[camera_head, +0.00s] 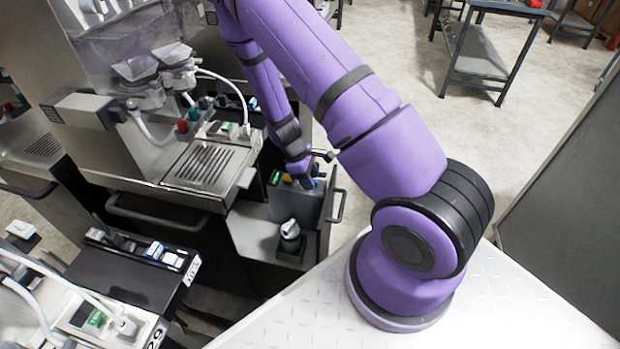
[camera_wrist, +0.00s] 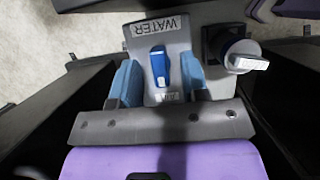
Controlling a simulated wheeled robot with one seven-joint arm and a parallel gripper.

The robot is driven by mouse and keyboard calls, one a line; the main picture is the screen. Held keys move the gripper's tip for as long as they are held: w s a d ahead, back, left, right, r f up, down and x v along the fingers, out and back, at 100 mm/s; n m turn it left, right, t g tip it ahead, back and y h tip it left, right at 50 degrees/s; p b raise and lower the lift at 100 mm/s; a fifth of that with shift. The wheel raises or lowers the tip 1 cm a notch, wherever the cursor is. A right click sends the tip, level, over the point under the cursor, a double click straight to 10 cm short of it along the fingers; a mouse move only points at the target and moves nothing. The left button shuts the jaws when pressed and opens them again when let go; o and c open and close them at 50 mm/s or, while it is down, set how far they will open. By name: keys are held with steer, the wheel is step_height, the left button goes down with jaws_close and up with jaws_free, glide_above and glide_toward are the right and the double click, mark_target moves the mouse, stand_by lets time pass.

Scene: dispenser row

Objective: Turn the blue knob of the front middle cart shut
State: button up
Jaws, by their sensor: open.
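In the wrist view a blue knob (camera_wrist: 158,66) stands on a grey panel (camera_wrist: 178,34) marked WATER. Its grip runs roughly up and down the picture, slightly tilted. My gripper (camera_wrist: 160,84) is open, with one blue finger on each side of the knob. A gap shows between each finger and the knob, so it is not clasped. A small label below the knob is partly hidden. In the head view my gripper (camera_head: 303,177) reaches down to a grey cart (camera_head: 258,222); the knob cannot be made out clearly there.
A dark fitting with a pale handle (camera_wrist: 240,58) stands right of the panel; it also shows in the head view (camera_head: 290,238). A steel machine (camera_head: 205,165) with hoses and cups stands left of my arm. Another black-topped cart (camera_head: 130,270) is nearer, at left.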

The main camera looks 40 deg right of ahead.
steer(key=shift+f, duration=0.2)
jaws_close()
